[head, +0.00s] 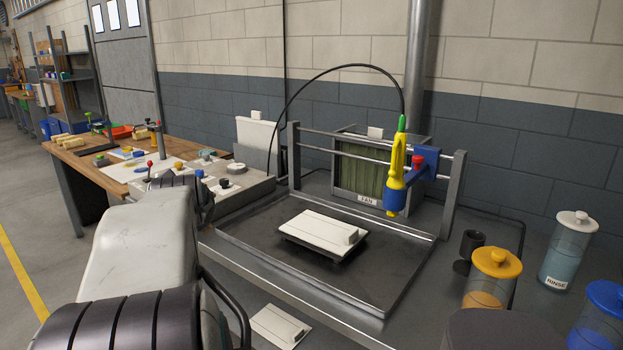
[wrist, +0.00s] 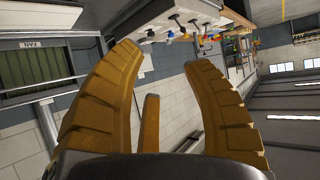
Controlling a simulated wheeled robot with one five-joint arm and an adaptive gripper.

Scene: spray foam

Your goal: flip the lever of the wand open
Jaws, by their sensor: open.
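The wand (head: 397,172) is yellow with a green top and a blue lower end. It hangs upright at the blue holder (head: 425,163) on the rail, with a black hose rising from its top. A red knob shows beside the wand on the holder. I cannot make out the wand's lever or its position clearly. The wand is not visible in the wrist view. The fingers do not show in the head view, where my arm fills the lower left.
A dark tray (head: 255,240) holds a white block (head: 318,228) below the wand. The fan box (head: 362,172) stands behind the rail. Lidded jars, including a yellow-lidded one (head: 492,280), stand at right. A panel with levers and knobs (head: 225,190) lies left of the tray.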

